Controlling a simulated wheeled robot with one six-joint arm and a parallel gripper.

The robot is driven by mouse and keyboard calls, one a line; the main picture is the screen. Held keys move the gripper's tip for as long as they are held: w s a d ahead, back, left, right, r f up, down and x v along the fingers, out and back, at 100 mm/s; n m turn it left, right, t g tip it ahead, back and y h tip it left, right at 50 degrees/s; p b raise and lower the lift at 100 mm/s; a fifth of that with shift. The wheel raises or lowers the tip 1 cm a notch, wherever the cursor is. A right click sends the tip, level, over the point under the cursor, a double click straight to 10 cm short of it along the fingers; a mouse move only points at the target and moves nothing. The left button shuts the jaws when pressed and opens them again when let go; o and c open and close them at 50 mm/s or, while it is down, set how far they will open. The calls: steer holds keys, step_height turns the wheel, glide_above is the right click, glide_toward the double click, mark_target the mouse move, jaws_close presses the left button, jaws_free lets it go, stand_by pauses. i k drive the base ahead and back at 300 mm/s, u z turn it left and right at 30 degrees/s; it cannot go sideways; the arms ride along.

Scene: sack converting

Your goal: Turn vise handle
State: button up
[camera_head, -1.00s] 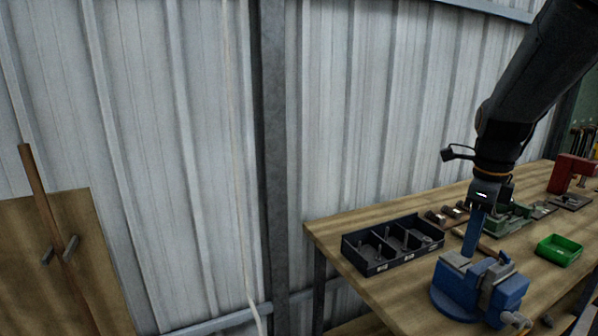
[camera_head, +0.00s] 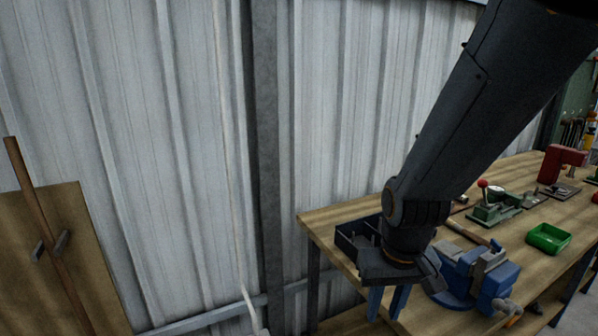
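The blue vise (camera_head: 463,288) sits on the wooden workbench near its front edge, its grey jaws facing up. Its handle (camera_head: 507,308) shows small at the vise's front right end, by the bench edge. My gripper (camera_head: 386,306) points down to the left of the vise, apart from the handle. Its two blue fingers are spread with a gap between them and nothing visible in it. My arm and gripper hide part of the bench and the vise's left side.
A dark divided tray (camera_head: 352,242) is partly hidden behind my gripper. A green bin (camera_head: 548,238), a green tool with a red knob (camera_head: 490,208) and a red press (camera_head: 558,165) stand farther right on the bench (camera_head: 322,222). A board with a wooden handle (camera_head: 38,215) stands at left.

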mark_target(507, 308)
steer(key=z, duration=1.05)
steer(key=k, duration=0.55)
steer(key=u, duration=0.6)
steer(key=i, duration=0.6)
steer(key=z, duration=1.2)
